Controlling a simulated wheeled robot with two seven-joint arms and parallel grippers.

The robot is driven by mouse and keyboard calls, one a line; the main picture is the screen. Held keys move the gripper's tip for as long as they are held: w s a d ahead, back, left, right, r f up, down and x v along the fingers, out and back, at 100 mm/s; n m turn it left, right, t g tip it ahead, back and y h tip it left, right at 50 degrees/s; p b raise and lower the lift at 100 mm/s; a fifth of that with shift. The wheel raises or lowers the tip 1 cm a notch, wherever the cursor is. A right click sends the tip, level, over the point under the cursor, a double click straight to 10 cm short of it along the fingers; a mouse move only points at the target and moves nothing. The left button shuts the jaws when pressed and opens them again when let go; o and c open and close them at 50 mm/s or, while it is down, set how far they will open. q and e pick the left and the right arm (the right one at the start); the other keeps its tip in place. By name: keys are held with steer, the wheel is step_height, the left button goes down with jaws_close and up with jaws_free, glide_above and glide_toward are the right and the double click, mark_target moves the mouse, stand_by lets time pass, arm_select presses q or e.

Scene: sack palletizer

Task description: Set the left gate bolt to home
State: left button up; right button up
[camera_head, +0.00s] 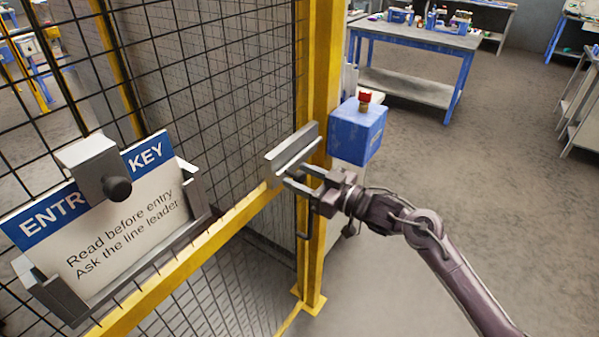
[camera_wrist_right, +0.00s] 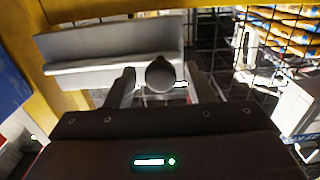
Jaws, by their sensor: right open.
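A grey channel-shaped bolt rail (camera_head: 293,150) is fixed at the yellow gate post. It also shows in the right wrist view (camera_wrist_right: 100,50). In that view a round dark knob (camera_wrist_right: 160,74) lies between the fingertips of my right gripper (camera_head: 298,176), which is open. I cannot tell whether the fingers touch the knob; the gripper mostly hides it in the head view. A second dark knob (camera_head: 117,189) on a grey block (camera_head: 88,155) is at the left, in front of the sign. Nothing marks which bolt is the left one. My left gripper is out of view.
An ENTRY KEY sign (camera_head: 125,220) sits in a grey holder on the mesh fence. The yellow post (camera_head: 322,70) stands just behind the gripper. A blue box with a red button (camera_head: 357,128) is close by.

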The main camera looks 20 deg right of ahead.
mark_target(300, 158)
steer(key=shift+w+a, duration=0.25)
steer(key=shift+a, duration=0.05)
steer(key=shift+c, duration=0.4)
jaws_close()
steer(key=w+d, duration=0.1)
steer(key=d, duration=0.1)
steer(key=w+d, duration=0.2)
steer(key=shift+w+d, duration=0.2)
steer(key=shift+d, duration=0.05)
steer(key=shift+a+r, duration=0.1)
steer(key=shift+c, duration=1.7)
jaws_free()
steer(key=o, duration=0.4)
